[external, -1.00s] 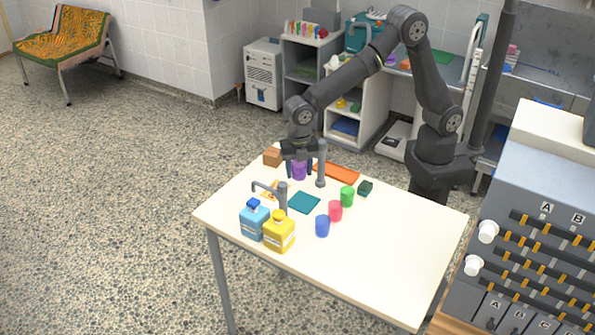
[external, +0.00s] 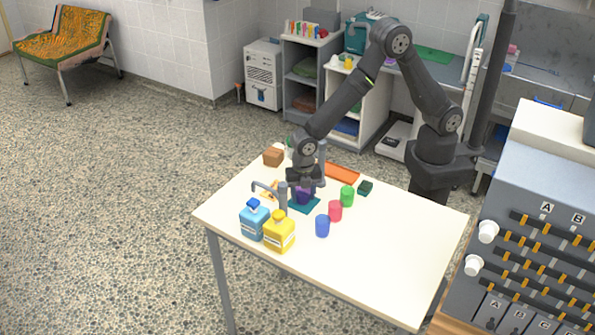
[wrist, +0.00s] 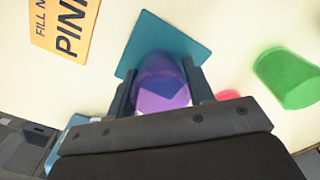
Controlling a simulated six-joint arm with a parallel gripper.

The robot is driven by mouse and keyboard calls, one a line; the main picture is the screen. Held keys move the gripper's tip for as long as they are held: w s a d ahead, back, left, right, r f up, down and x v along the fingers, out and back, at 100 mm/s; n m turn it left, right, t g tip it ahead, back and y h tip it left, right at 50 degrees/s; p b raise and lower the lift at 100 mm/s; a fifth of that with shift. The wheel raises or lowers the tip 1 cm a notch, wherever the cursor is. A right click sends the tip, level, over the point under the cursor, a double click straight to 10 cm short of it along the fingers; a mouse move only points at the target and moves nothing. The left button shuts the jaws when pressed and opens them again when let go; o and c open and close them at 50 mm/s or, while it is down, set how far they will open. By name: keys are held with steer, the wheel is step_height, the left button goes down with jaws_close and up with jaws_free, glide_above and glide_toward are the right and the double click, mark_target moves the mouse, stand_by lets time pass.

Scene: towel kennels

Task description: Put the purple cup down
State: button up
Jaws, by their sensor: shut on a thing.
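The purple cup (external: 304,193) is between the fingers of my gripper (external: 304,190), over the teal square mat (external: 299,208). In the wrist view my gripper (wrist: 162,92) is shut on the purple cup (wrist: 160,72), with one finger on each side. The teal mat (wrist: 172,36) shows behind and around the cup there. I cannot tell whether the cup's base touches the mat.
Green (external: 347,196), red (external: 335,211) and blue (external: 322,226) cups stand to the right of the mat. Blue (external: 254,222) and yellow (external: 279,233) bottles stand front left, near a grey post (external: 283,197). An orange strip (external: 342,173) and brown block (external: 273,157) lie farther back.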

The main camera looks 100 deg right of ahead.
steer(key=o, duration=1)
steer(key=shift+f, duration=0.15)
steer(key=shift+c, duration=0.2)
step_height(320, 180, up, 12)
steer(key=shift+r, duration=0.2)
steer(key=shift+f, duration=0.1)
step_height(320, 180, down, 12)
steer(key=shift+f, duration=0.2)
step_height(320, 180, up, 3)
steer(key=shift+f, duration=0.1)
steer(key=shift+r, duration=0.55)
